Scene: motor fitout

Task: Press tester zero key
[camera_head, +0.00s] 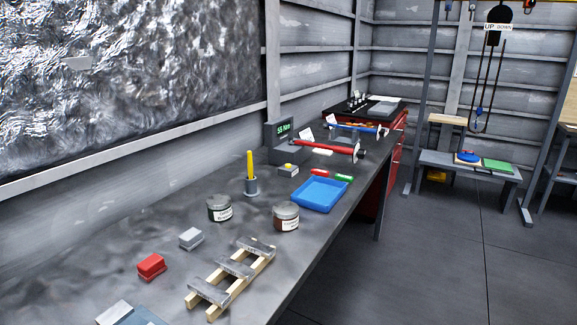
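The tester (283,137) is a dark grey box with a lit green display that seems to read "55 Nm". It stands at the back edge of the workbench, near the middle of the view. A small grey block with a yellow top (288,169) sits in front of it; I cannot tell whether this is the zero key. A red bar-like tool (325,147) lies just right of the tester, with a small white tag near it. Neither of my grippers is in view.
The long grey bench (110,235) holds a blue tray (320,194), two labelled jars (219,209), a yellow stick in a cup (250,172), a red block (151,266), and a wooden rack (232,279). The floor (435,255) to the right is clear.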

